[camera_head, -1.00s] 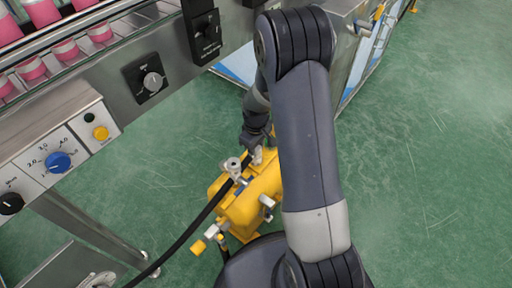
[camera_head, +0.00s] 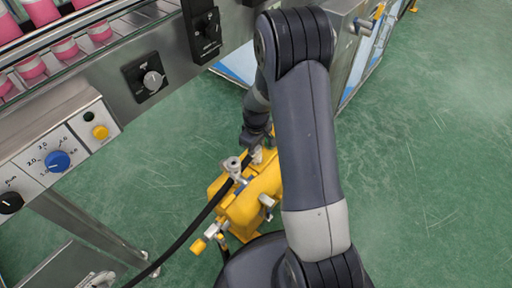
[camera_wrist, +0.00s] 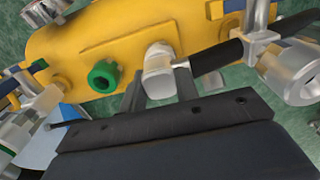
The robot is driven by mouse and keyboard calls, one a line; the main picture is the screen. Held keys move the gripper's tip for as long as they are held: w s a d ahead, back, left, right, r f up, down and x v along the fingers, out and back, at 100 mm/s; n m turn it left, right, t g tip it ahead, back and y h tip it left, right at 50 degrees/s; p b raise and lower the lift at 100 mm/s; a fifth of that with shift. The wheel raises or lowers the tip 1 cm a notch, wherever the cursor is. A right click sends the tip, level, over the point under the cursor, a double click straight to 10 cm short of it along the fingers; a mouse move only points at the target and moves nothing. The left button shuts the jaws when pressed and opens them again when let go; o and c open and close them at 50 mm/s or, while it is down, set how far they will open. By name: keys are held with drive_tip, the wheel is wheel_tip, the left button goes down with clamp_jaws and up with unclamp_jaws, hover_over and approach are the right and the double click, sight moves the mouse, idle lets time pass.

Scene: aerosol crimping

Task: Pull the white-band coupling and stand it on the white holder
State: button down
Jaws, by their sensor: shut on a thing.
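My gripper (camera_head: 256,140) reaches down to the top of the yellow machine (camera_head: 246,208). In the wrist view, its two fingers (camera_wrist: 160,88) are shut on a pale silver-white fitting (camera_wrist: 158,62), which I take to be the coupling. It stands at the yellow body (camera_wrist: 85,50) in that view; a white band on it cannot be made out. I cannot pick out the white holder for certain in either view.
A green-ringed port (camera_wrist: 103,76) is left of the held fitting. A silver clamp fitting (camera_wrist: 292,70) stands close on the right. In the head view, a black hose (camera_head: 190,230) trails to the lower left. The control panel (camera_head: 75,145) is at left; green floor is open at right.

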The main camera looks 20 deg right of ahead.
drive_tip(key=shift+f, duration=0.15)
drive_tip(key=c, duration=1)
unclamp_jaws()
drive_tip(key=shift+r, duration=0.2)
wheel_tip(320, 180, up, 10)
drive_tip(key=p, duration=0.3)
drive_tip(key=shift+r, duration=0.25)
wheel_tip(320, 180, down, 11)
drive_tip(key=b, duration=0.3)
drive_tip(key=shift+r, duration=0.2)
